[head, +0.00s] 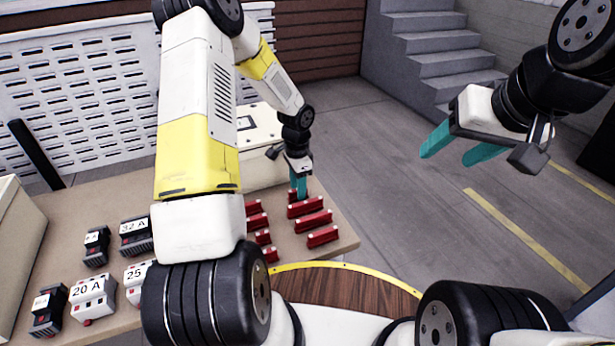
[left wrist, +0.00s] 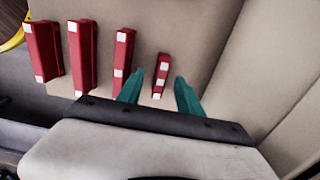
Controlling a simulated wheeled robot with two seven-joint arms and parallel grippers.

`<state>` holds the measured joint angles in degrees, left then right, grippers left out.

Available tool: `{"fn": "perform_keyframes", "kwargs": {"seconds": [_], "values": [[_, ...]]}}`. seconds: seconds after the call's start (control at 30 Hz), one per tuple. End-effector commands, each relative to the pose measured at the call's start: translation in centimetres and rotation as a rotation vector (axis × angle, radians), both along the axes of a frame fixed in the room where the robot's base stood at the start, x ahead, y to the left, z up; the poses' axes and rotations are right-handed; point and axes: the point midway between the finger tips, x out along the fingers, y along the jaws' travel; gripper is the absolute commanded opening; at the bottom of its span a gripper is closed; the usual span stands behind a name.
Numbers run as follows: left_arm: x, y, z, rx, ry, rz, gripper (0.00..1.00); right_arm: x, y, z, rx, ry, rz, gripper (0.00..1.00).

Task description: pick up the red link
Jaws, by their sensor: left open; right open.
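Several red links with pale ends lie in two rows on the tan table. My left gripper (head: 299,188) points down over the far end of the right row. In the left wrist view my left gripper (left wrist: 159,84) is open, its teal fingers on either side of the smallest red link (left wrist: 161,76), with a gap on both sides. In the head view the fingers partly hide this far link. The neighbouring larger red link (head: 304,208) lies just nearer. My right gripper (head: 455,148) is open and empty, held in the air at the right, away from the table.
Breakers, including the 20 A breaker (head: 92,297) and the 32 A breaker (head: 134,234), stand on the table's left part. A pale box (head: 262,135) stands behind the links. A round wooden surface (head: 345,290) with a yellow rim is in front. The floor at right is clear.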

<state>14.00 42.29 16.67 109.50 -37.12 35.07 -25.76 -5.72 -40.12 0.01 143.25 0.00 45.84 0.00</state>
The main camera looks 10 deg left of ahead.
Motion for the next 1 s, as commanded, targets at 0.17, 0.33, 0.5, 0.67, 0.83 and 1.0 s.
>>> {"fn": "perform_keyframes", "kwargs": {"seconds": [0.17, 0.33, 0.5, 0.67, 0.83, 1.0], "values": [[0.0, 0.0, -2.2, 0.001, 0.001, -0.001, 0.43, 0.0, 0.0, 0.0, 0.0, 0.0, 0.0, 0.58], [0.1, 0.0, -2.5, 0.0, -0.001, 0.0, 0.43, 0.0, 0.0, 0.0, 0.0, 0.0, 0.0, 0.58], [0.1, 0.0, -2.4, 0.0, -0.001, 0.0, 0.31, 0.0, 0.0, 0.0, 0.0, 0.0, 0.0, 0.58], [0.1, 0.0, -2.4, 0.0, -0.001, 0.0, 0.0, 0.0, 0.0, 0.0, 0.0, 0.0, 0.0, 0.58], [0.1, 0.0, -2.4, 0.0, -0.001, 0.0, 0.0, 0.0, 0.0, 0.0, 0.0, 0.0, 0.0, 0.58], [0.1, 0.0, -2.4, 0.0, -0.001, 0.001, 0.0, 0.0, 0.0, 0.0, 0.0, 0.0, 0.0, 0.58]]}}
